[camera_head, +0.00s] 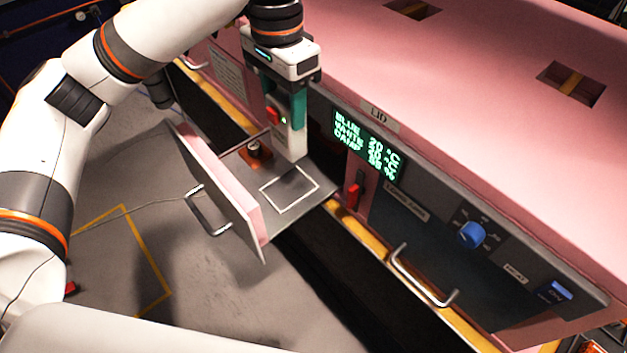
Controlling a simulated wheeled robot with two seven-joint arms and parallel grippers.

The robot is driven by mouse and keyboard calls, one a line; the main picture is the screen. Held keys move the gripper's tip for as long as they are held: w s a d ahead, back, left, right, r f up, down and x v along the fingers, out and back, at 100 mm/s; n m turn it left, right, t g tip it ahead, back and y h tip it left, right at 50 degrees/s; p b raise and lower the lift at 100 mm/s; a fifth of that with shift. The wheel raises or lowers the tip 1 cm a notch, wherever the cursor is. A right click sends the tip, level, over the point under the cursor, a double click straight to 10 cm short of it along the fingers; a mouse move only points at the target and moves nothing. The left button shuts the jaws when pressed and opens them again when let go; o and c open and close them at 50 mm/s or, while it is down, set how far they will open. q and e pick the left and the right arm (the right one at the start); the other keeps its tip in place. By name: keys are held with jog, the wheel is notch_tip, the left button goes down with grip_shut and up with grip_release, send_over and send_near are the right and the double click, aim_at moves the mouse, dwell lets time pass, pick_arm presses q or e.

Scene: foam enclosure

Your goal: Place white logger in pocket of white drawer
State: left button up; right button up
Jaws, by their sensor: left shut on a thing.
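My left gripper (285,108) comes down from the top with green fingers, shut on the white logger (292,146), an upright pale block. The logger is over the back part of the open white drawer (237,210), near the cabinet face. Whether its lower end touches the drawer floor, I cannot tell. A white rectangle outline (290,190) on the grey drawer floor lies just in front and below the logger. A small copper-coloured knob-like piece (254,150) stands in the drawer, left of the logger. My right gripper is out of view.
The pink enclosure (480,110) has a green-lit display (365,146), a red switch (353,194), a blue knob (471,235) and a second metal handle (422,280). The drawer's front bears a metal handle (207,212).

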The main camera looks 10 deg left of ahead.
aim_at(287, 152)
pick_arm(q)
jog(key=shift+f, duration=0.45)
jog(key=f, duration=0.5)
jog(key=shift+s+a, duration=0.15)
jog(key=shift+s, duration=0.15)
jog(key=shift+f, duration=0.3)
notch_tip(287, 152, down, 3)
jog(key=shift+r, duration=0.1)
jog(key=shift+w+f, duration=0.1)
jog(key=shift+f, duration=0.4)
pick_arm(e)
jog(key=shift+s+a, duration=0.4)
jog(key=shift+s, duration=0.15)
pick_arm(q)
jog(key=o, duration=1)
